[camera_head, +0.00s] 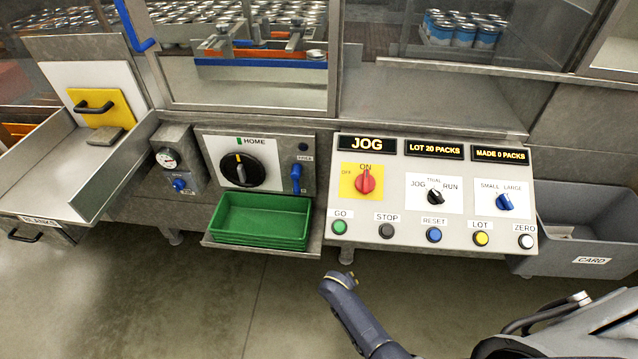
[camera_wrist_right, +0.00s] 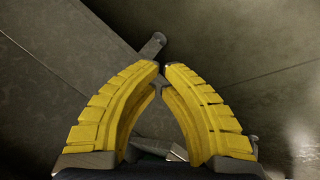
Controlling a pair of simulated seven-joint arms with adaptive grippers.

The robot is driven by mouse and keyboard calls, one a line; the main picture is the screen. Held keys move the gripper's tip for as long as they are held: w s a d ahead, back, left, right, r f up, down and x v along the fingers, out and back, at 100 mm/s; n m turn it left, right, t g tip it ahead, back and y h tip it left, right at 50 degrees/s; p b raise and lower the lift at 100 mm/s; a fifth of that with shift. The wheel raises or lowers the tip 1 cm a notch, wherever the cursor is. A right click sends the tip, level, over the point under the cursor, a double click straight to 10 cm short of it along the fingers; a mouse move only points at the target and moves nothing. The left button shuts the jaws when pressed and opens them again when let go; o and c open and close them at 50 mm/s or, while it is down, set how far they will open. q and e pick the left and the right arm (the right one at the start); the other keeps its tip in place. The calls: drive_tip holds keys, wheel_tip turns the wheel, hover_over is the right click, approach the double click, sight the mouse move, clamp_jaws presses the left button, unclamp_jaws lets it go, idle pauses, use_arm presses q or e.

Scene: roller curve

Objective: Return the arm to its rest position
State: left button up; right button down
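My right arm (camera_head: 365,325) comes in from the lower right of the head view. Its dark end is over the floor, just below and in front of the control panel (camera_head: 400,220), apart from the buttons. My right gripper (camera_wrist_right: 160,67) shows in the right wrist view with its two yellow fingers meeting at the tips. Nothing is held between them. In the head view the fingers are mostly hidden. My left arm and left gripper are not in view.
The panel display (camera_head: 367,143) reads JOG. Left of the panel are a green tray (camera_head: 225,232) on a metal shelf, a HOME dial (camera_head: 241,170) and a gauge (camera_head: 167,158). The floor (camera_head: 200,310) in front is clear.

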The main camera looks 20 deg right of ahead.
drive_tip(key=s+a+f+n+y, duration=0.2)
drive_tip(key=s+a+f+y, duration=0.2)
drive_tip(key=s+f, duration=0.8)
drive_tip(key=s+d+f+g, duration=0.1)
drive_tip(key=s+d+f, duration=0.1)
drive_tip(key=s, duration=0.8)
drive_tip(key=s+d+f+g, duration=0.1)
drive_tip(key=s+f, duration=0.2)
drive_tip(key=s, duration=0.8)
drive_tip(key=s+d+f, duration=0.2)
drive_tip(key=s+f, duration=0.1)
drive_tip(key=s, duration=0.8)
drive_tip(key=shift+d+f+m+g, duration=0.3)
drive_tip(key=shift+d+f+g, duration=0.05)
drive_tip(key=shift+g, duration=0.05)
drive_tip(key=shift+s, duration=0.1)
